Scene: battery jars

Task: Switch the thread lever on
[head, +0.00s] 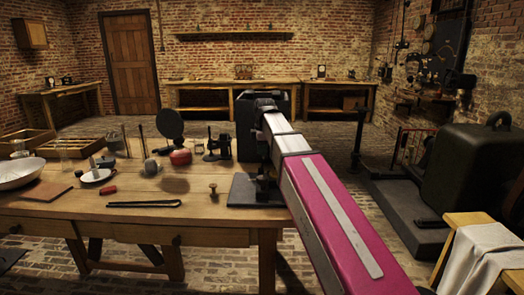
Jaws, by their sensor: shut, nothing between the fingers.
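I cannot single out the thread lever for certain. A dark device on a flat black base (242,190) stands at the right end of the wooden table, and its upper part is mostly hidden by my arm. My arm reaches in from the lower right, across the table's right edge.
A large black case (470,175) stands right.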

